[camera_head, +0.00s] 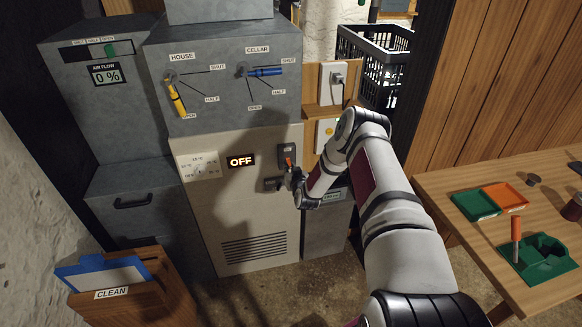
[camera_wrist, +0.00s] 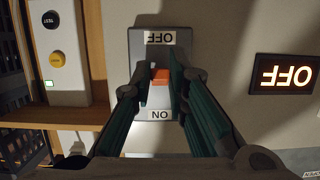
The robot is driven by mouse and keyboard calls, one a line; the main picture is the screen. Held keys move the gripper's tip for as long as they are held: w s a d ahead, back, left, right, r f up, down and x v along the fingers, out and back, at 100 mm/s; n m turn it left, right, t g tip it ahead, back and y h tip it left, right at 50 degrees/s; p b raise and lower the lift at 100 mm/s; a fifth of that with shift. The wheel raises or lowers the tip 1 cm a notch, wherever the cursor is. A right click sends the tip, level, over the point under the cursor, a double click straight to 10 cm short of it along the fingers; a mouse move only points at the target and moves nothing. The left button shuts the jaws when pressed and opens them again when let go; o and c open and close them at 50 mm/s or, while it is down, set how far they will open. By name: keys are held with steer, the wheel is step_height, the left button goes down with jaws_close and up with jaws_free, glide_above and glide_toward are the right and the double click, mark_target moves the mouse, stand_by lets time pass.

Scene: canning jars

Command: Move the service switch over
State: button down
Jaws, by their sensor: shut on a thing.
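The service switch is a grey plate (camera_head: 287,151) with an orange lever (camera_head: 289,162) on the front of the pale cabinet. The wrist view shows the plate (camera_wrist: 143,45) upside down, with the OFF label at its top and the ON label at its bottom. The orange lever (camera_wrist: 160,76) shows between these labels; its exact tilt is hard to tell. My gripper (camera_wrist: 163,74) is shut on the lever, one finger on each side. In the head view my gripper (camera_head: 292,172) is small and partly hidden by my wrist. The lit display (camera_head: 241,161) reads OFF.
Yellow (camera_head: 176,99) and blue (camera_head: 265,72) valve handles are above. A wooden table (camera_head: 450,185) with trays stands at the right. A CLEAN box (camera_head: 135,299) is at lower left.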

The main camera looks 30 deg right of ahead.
steer(key=shift+f+t, duration=0.35)
steer(key=shift+t, duration=0.25)
steer(key=c, duration=1.6)
jaws_free()
steer(key=shift+w, duration=0.1)
steer(key=shift+o, duration=0.2)
steer(key=v, duration=1.2)
steer(key=shift+f, duration=0.15)
steer(key=shift+a, duration=0.1)
